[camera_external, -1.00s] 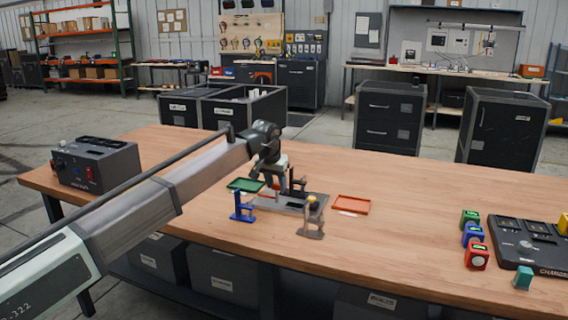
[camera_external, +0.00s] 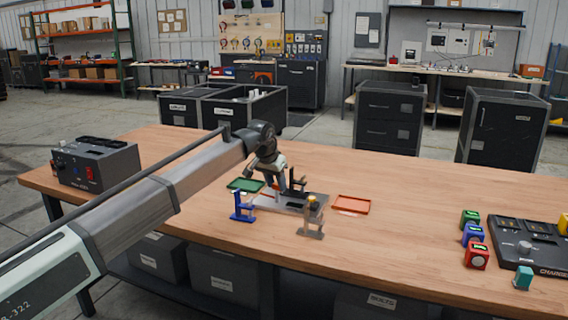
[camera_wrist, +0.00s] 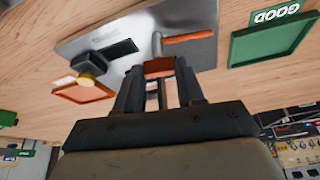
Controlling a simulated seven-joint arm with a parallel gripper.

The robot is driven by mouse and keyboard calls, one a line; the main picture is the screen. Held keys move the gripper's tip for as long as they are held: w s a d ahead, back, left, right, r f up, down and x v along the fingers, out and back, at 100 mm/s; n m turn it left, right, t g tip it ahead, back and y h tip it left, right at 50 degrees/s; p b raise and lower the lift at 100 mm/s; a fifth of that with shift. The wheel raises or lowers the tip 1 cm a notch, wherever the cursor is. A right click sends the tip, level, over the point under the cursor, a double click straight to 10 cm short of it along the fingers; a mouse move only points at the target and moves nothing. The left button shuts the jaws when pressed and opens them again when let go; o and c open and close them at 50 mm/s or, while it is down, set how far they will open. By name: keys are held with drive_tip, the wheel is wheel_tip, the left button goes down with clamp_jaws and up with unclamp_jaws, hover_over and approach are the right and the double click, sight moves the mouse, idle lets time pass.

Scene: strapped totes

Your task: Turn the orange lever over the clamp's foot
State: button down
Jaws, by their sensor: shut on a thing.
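My gripper (camera_wrist: 158,92) points down over a grey metal plate (camera_wrist: 190,18) and is shut on an orange-red block, which I take to be the grip of the orange lever (camera_wrist: 158,67). A grey rod (camera_wrist: 157,42) runs from the plate area to this block. A second orange bar (camera_wrist: 187,38) sticks out to the right of the rod; how it joins is unclear. In the external view my gripper (camera_external: 275,183) is low over the plate (camera_external: 270,203), beside a dark upright part (camera_external: 298,182). The clamp's foot cannot be made out.
A green tray (camera_external: 245,185) lies left of the plate and an orange tray (camera_external: 351,204) right. A blue stand (camera_external: 242,208) and a grey stand with a yellow top (camera_external: 311,215) stand at the front. A charger (camera_external: 535,245) and several coloured blocks are far right.

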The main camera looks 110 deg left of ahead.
drive_tip(key=m, duration=0.2)
drive_tip(key=m+t+h, duration=0.1)
drive_tip(key=m, duration=0.1)
drive_tip(key=shift+s+a+m+t, duration=0.1)
drive_tip(key=shift+s+m+t, duration=0.05)
drive_tip(key=shift+m+t, duration=0.15)
drive_tip(key=m+t, duration=0.1)
drive_tip(key=m, duration=0.2)
drive_tip(key=shift+a+m+h, duration=0.1)
drive_tip(key=shift+m+h, duration=0.2)
drive_tip(key=shift+h, duration=0.1)
drive_tip(key=m+t+h, duration=0.1)
drive_tip(key=m, duration=0.3)
drive_tip(key=shift+s+a, duration=0.1)
drive_tip(key=shift+m+h, duration=0.9)
drive_tip(key=shift+m, duration=0.9)
drive_tip(key=c, duration=0.7)
unclamp_jaws()
drive_tip(key=shift+r, duration=0.1)
